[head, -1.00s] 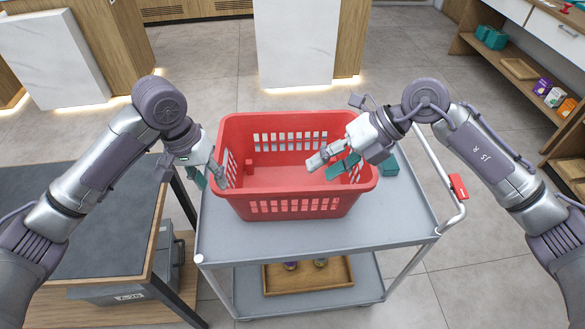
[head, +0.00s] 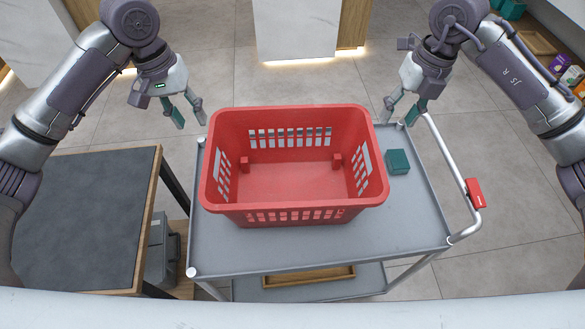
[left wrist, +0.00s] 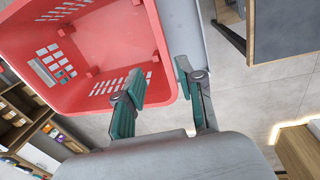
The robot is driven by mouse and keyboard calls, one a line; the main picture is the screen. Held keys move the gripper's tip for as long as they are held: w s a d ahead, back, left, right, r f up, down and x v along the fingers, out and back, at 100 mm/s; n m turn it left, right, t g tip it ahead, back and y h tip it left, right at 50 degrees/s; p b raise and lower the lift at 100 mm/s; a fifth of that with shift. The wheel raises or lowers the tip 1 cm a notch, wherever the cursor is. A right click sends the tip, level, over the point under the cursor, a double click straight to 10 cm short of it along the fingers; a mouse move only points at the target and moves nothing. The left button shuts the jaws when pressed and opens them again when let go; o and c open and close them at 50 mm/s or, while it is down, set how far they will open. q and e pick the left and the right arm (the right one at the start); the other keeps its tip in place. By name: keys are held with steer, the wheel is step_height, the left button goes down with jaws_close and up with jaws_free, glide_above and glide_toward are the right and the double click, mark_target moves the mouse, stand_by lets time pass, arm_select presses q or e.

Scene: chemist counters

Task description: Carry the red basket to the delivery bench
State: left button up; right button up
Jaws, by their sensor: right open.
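The red basket (head: 290,215) stands upright and empty on the grey top of a trolley (head: 400,225). It also shows in the left wrist view (left wrist: 100,45). My left gripper (head: 192,122) is open and empty, by the basket's far left corner and apart from it in the head view. In the left wrist view its fingers are spread, with the basket's edge showing behind them. My right gripper (head: 398,117) is open and empty, off the basket's far right corner. I cannot tell which surface is the delivery bench.
A dark-topped wooden table (head: 80,215) stands close to the trolley's left side. A small teal box (head: 398,162) lies right of the basket. The trolley's handle (head: 450,170) is at the right; a wooden tray (head: 295,279) sits on its lower shelf.

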mark_target(211, 149)
arm_select(q)
steer(key=f, duration=0.4)
steer(key=d+f, duration=0.1)
steer(key=f, duration=0.4)
steer(key=d+f, duration=0.1)
steer(key=f, duration=0.4)
steer(key=shift+w, duration=0.15)
arm_select(e)
steer(key=f, duration=0.4)
steer(key=a+f, duration=0.1)
steer(key=f, duration=0.4)
steer(key=a+f, duration=0.1)
steer(key=f, duration=0.3)
steer(key=shift+f, duration=0.4)
steer(key=shift+c, duration=0.2)
arm_select(q)
steer(key=shift+r, duration=0.1)
jaws_close()
arm_select(e)
steer(key=c, duration=0.8)
arm_select(q)
steer(key=shift+d, duration=0.1)
arm_select(e)
steer(key=shift+a, duration=0.1)
jaws_close()
arm_select(q)
steer(key=shift+d, duration=0.1)
arm_select(e)
steer(key=shift+a+r, duration=0.1)
